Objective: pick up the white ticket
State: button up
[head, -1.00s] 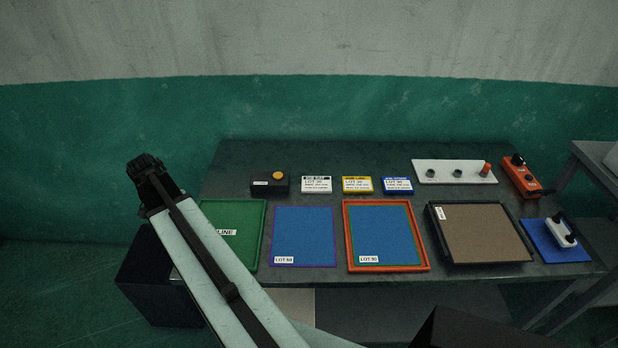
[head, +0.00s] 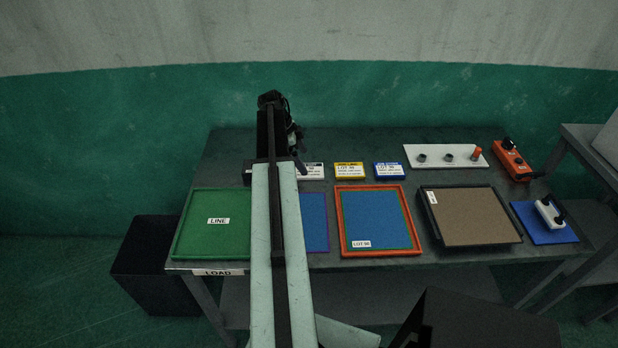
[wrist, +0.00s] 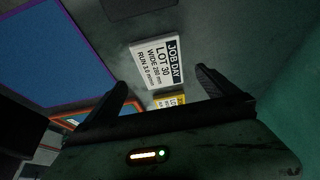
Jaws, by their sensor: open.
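The white ticket (head: 314,171) lies on the table's back part, partly hidden by my arm in the head view. In the wrist view the white ticket (wrist: 157,64) shows a black "JOB DAY" band and "LOT 30". My gripper (wrist: 163,80) is open and empty, with the ticket showing between and beyond its fingertips. In the head view my gripper (head: 297,150) is by the left side of the ticket. I cannot tell its exact height above the table.
A yellow ticket (head: 349,171) and a blue ticket (head: 389,171) lie to the right. In front are a green LINE tray (head: 180,235), a blue purple-edged mat (head: 315,222) and an orange-rimmed tray (head: 380,253). A white panel with knobs (head: 435,161) lies further right.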

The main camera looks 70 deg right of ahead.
aim_at(310, 170)
jog(key=b+x, duration=0.5)
jog(key=shift+f, duration=0.2)
jog(key=shift+r, duration=0.2)
jog(key=c, duration=1.5)
jog(key=shift+r+p, duration=0.15)
jog(key=shift+p, duration=0.2)
jog(key=shift+r+p, duration=0.3)
notch_tip(310, 170, up, 3)
jog(key=p, duration=0.3)
jog(key=s+a, duration=0.2)
jog(key=s, duration=0.3)
jog(key=s+a, duration=0.1)
jog(key=s, duration=0.4)
jog(key=s+a+r+p, duration=0.1)
jog(key=s+a, duration=0.1)
jog(key=s, duration=0.3)
jog(key=shift+a, duration=0.3)
